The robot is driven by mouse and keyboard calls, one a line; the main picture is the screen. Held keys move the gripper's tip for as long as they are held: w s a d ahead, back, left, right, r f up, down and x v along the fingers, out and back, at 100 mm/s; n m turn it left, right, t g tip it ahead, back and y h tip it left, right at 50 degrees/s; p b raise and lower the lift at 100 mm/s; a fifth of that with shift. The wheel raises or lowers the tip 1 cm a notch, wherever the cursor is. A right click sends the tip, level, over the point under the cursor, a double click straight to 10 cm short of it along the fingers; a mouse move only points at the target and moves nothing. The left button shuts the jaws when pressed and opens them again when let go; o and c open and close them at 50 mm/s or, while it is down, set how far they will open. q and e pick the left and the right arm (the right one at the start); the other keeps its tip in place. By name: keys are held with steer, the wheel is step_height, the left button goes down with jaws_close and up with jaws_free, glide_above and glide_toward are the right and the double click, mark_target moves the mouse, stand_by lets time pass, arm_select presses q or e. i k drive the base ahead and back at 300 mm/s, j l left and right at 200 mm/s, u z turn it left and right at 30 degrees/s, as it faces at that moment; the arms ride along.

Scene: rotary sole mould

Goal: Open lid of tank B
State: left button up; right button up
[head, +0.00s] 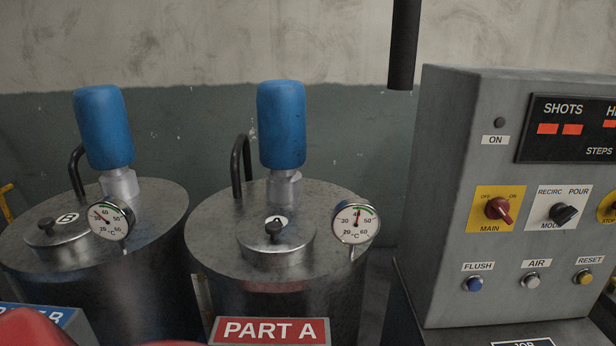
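Tank B (140,268) is the metal tank at the left. Its small round lid (72,252) has a black knob and a round label reading B, seen at an angle. The lid lies flat on the tank top and looks closed. A blue motor (103,128) on a pale neck and a dial gauge (111,219) stand beside the lid. Neither of my grippers shows in the head view.
Tank A (230,255) stands to the right, with its own knobbed lid (277,243), blue motor (281,125), gauge (356,222) and red PART A sign (270,331). A grey control cabinet (440,200) fills the right side. A red shape (35,328) covers the bottom left corner.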

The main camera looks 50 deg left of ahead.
mark_target(64, 228)
steer(key=u, duration=2.95)
